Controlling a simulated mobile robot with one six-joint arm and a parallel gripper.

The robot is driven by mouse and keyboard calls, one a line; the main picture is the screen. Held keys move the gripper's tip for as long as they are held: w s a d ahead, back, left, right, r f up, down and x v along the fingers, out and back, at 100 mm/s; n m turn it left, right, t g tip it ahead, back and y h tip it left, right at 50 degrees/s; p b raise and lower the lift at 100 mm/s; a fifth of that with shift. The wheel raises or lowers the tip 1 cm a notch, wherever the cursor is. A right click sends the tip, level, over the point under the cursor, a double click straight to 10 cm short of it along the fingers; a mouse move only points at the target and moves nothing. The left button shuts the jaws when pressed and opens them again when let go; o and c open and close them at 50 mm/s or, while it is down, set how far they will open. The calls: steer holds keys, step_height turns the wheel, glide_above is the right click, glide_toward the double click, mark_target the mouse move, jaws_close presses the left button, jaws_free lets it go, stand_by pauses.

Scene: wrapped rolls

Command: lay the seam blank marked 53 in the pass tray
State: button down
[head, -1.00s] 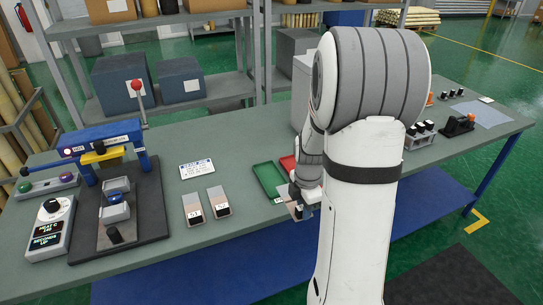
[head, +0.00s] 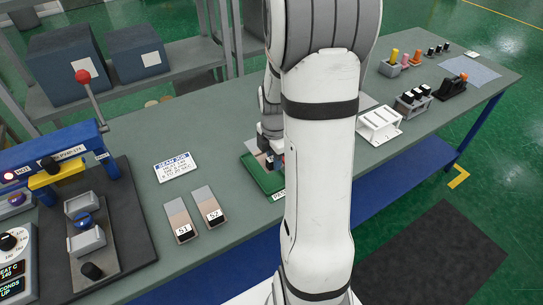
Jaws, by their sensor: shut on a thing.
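My gripper (head: 272,152) is over the green tray (head: 262,178), partly hidden behind my own arm. It is shut on a flat grey-and-pinkish blank (head: 255,147), of which only a small part shows above the tray; its number cannot be read. I cannot tell whether the blank touches the tray floor. The green tray's front label (head: 278,195) is partly covered by my arm. Two other blanks lie side by side on the bench to the left, one marked 51 (head: 180,221) and one marked 52 (head: 209,207).
A sealing press with a red-knobbed lever (head: 83,77) stands at the left. A job card (head: 178,167) lies behind the two blanks. A white rack (head: 380,125), a holder with white-topped pieces (head: 412,101) and a black dispenser (head: 453,88) stand to the right.

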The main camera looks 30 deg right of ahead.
steer(key=shift+f+b, duration=2.15)
steer(key=shift+f, duration=0.4)
steer(key=shift+f, duration=0.1)
steer(key=shift+f+b, duration=1.25)
steer(key=shift+f, duration=0.05)
steer(key=c, duration=1.2)
jaws_free()
steer(key=shift+o, duration=0.2)
steer(key=shift+s, duration=0.1)
